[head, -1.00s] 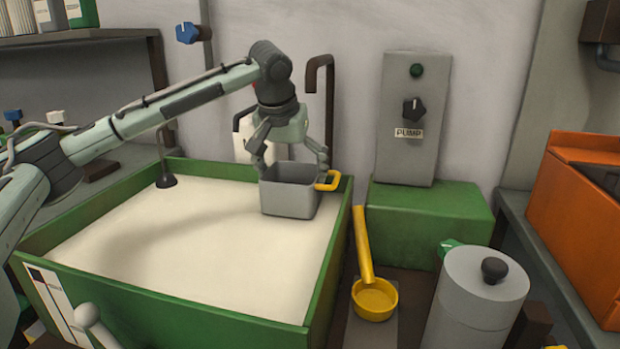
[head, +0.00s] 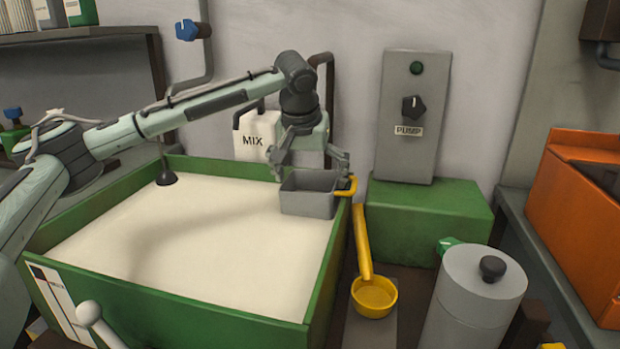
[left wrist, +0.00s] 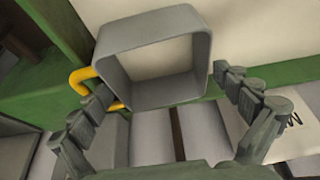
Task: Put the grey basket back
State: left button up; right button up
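The grey basket (head: 308,203) is an open square box with a yellow handle (head: 347,187) on its right side. It is upright at the back right corner of the green tank (head: 180,305), by the right rim. My left gripper (head: 310,172) is above it, with a finger at each of two opposite sides. My right gripper is not in view.
A yellow ladle (head: 374,297) stands just right of the tank. A grey pump box (head: 412,120) is on a green block (head: 430,215) behind it. A white MIX container (head: 257,135) and a dark bent pipe (head: 328,75) are close behind my gripper. A grey canister (head: 475,300) is front right.

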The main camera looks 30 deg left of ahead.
pick_arm(q)
jog(key=shift+r, duration=0.1)
jog(key=v, duration=1.2)
dwell(0.6)
dwell(1.5)
